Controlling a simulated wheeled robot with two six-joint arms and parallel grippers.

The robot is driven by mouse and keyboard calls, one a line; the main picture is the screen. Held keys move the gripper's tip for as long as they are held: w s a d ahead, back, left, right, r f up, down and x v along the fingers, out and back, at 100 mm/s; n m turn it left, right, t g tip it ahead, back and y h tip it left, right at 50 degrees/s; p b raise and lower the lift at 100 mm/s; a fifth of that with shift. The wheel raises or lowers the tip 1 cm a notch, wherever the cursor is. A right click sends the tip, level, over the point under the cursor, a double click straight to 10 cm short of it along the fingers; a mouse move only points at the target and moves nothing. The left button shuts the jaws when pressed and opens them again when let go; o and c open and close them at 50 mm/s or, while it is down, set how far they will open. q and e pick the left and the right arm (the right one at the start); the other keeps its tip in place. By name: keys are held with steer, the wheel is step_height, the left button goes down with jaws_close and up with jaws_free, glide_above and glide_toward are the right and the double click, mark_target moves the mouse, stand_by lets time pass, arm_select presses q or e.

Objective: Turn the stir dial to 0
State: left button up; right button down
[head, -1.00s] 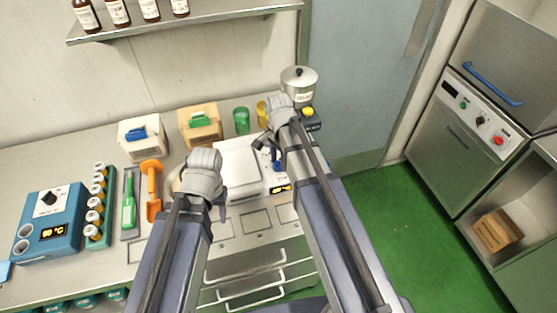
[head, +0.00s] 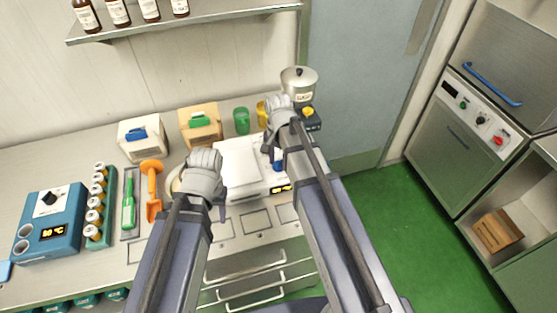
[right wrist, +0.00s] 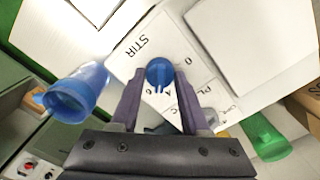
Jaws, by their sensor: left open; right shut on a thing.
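The stir dial is a round blue knob (right wrist: 160,72) on a white panel marked STIR, seen in the right wrist view. A white mark on it points to the lower edge of that picture; a 0 is printed to its right. In the head view the blue knob (head: 278,166) shows on the white machine (head: 240,165), partly behind my right arm. My right gripper (right wrist: 160,88) is shut on the dial, one finger on each side. My left gripper (head: 222,194) is open by the machine's front left, its fingers mostly hidden by my wrist.
A blue heater block (head: 50,222), an orange scoop (head: 152,185) and a green-handled tool (head: 128,205) lie left. A shelf (head: 190,17) hangs above.

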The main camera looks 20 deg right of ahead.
steer(key=n, duration=2.2)
steer(key=shift+n, duration=0.4)
stand_by(0.3)
steer(key=shift+c, duration=1.9)
jaws_free()
steer(key=shift+r, duration=0.15)
